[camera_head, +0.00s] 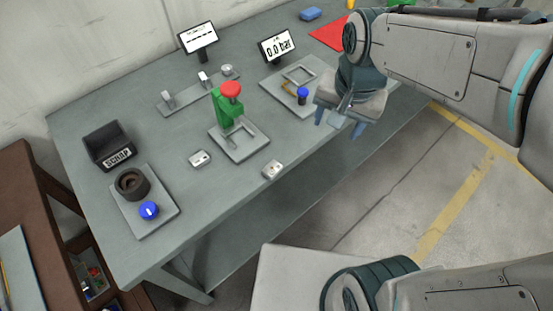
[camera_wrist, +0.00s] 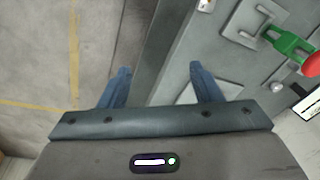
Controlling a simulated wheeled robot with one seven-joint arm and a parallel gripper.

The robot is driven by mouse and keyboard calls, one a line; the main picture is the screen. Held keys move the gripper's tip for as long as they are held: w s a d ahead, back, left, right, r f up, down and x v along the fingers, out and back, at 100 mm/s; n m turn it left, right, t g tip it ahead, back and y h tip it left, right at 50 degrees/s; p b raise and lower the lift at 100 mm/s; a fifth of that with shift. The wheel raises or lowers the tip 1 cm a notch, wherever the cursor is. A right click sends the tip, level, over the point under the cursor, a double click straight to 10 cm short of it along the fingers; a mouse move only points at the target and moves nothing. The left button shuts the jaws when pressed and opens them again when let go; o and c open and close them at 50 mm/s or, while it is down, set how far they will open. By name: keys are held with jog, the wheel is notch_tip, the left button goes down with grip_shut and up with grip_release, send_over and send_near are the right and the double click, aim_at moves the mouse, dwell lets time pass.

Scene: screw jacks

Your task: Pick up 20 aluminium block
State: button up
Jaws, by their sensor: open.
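Two small silver metal blocks lie on the grey workbench in the head view: one block (camera_head: 200,159) left of the green press, and another block (camera_head: 272,169) near the bench's front edge. I cannot read which is marked 20. A small light metal piece (camera_wrist: 206,5), probably one of these blocks, is cut off at the top edge of the wrist view. My gripper (camera_head: 338,124) is above the front edge of the bench, to the right of both blocks and well apart from them. Its blue fingers (camera_wrist: 160,85) are spread, with nothing held between them.
The green press with a red knob (camera_head: 230,104) stands behind the blocks. A bench plate with a blue knob (camera_head: 302,94) is near my gripper. A black SCRAP bin (camera_head: 109,145) and a plate with a dark ring (camera_head: 132,184) are left. The bench between the blocks is clear.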

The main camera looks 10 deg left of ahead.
jog(key=w+a+f+m+g+b, duration=0.25)
jog(key=a+f, duration=0.45)
jog(key=a, duration=0.6)
send_over(272, 168)
jog(key=shift+m+t+h, duration=0.35)
jog(key=shift+h, duration=0.05)
notch_tip(272, 168, down, 9)
jog(key=shift+w+r, duration=0.1)
jog(key=shift+f+p, duration=0.65)
jog(key=shift+f, duration=2.1)
jog(key=c, duration=1.2)
jog(key=shift+r, duration=0.15)
